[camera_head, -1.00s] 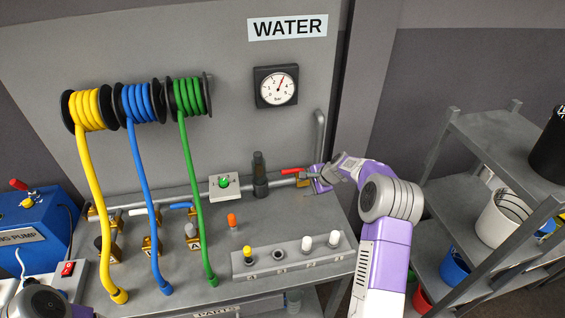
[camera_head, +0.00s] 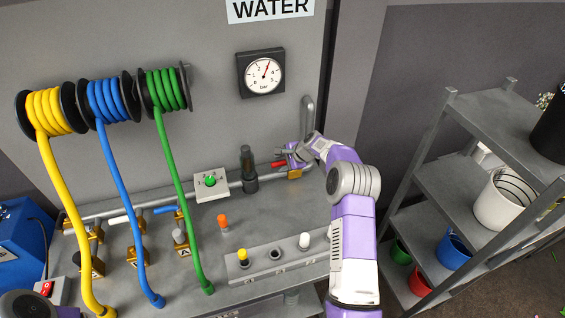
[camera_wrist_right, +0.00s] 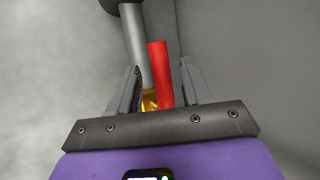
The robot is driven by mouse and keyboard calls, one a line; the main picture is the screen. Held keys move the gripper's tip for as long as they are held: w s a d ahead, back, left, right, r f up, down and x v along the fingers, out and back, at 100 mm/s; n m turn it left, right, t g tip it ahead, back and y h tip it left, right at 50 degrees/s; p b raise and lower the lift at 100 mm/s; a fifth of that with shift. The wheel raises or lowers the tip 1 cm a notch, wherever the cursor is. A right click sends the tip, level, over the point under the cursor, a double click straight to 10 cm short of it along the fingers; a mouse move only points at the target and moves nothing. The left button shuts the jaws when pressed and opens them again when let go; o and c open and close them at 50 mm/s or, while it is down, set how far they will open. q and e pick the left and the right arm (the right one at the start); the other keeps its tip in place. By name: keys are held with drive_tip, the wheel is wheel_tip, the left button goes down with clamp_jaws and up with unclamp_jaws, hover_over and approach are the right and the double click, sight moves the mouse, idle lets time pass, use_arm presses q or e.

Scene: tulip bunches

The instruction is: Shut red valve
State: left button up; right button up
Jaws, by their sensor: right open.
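The red valve handle (camera_head: 279,164) lies roughly along the grey pipe at the right end of the bench, beside its brass body (camera_head: 294,174). My right gripper (camera_head: 287,155) is at the handle, reaching in from the right and partly covering the valve. In the right wrist view the red handle (camera_wrist_right: 160,75) stands between the two open fingers (camera_wrist_right: 158,88), nearer the right one, with a gap visible on both sides. A bit of the brass body (camera_wrist_right: 149,99) shows below it. My left gripper is not in view.
A dark upright fitting (camera_head: 248,168) and a green-knobbed plate (camera_head: 211,185) sit left of the valve. A bent grey pipe (camera_head: 307,118) rises behind the gripper. Yellow, blue and green hoses hang at left. A shelf rack (camera_head: 480,165) stands at right.

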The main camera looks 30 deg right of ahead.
clamp_jaws()
drive_tip(key=shift+d, duration=0.1)
idle(0.4)
